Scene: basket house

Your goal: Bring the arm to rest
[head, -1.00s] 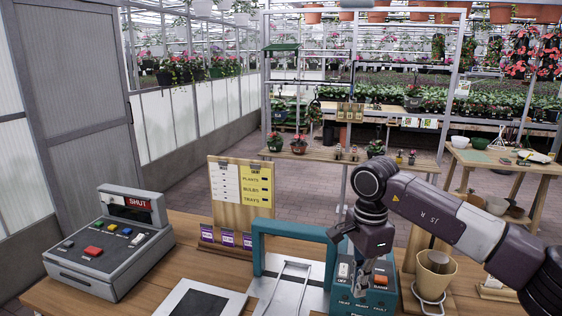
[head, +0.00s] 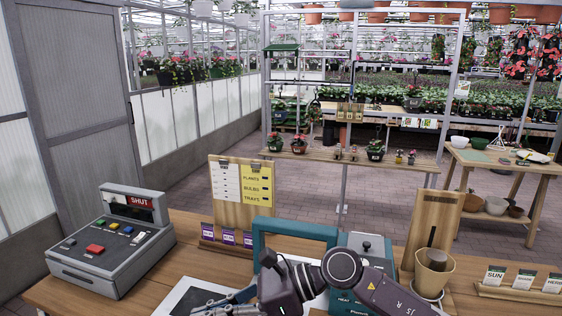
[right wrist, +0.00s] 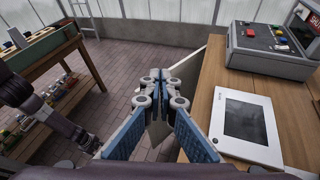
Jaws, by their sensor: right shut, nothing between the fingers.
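My right arm reaches in from the bottom right of the head view and bends low over the front of the counter (head: 60,290). Its gripper (head: 205,303) is at the bottom edge, partly cut off, over the white-framed dark panel (head: 181,291). In the right wrist view the blue-padded fingers (right wrist: 155,80) are together and empty. They point past the counter's left edge toward the brick floor, with the panel (right wrist: 245,117) to their right. My left gripper is not in view.
A teal-framed device (head: 258,236) stands behind my arm, partly hidden by it. A grey register (head: 110,245) showing "SHUT" is at left, and a plant pot (head: 434,272) at right. In the wrist view, a green-topped table (right wrist: 40,50) stands across open floor.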

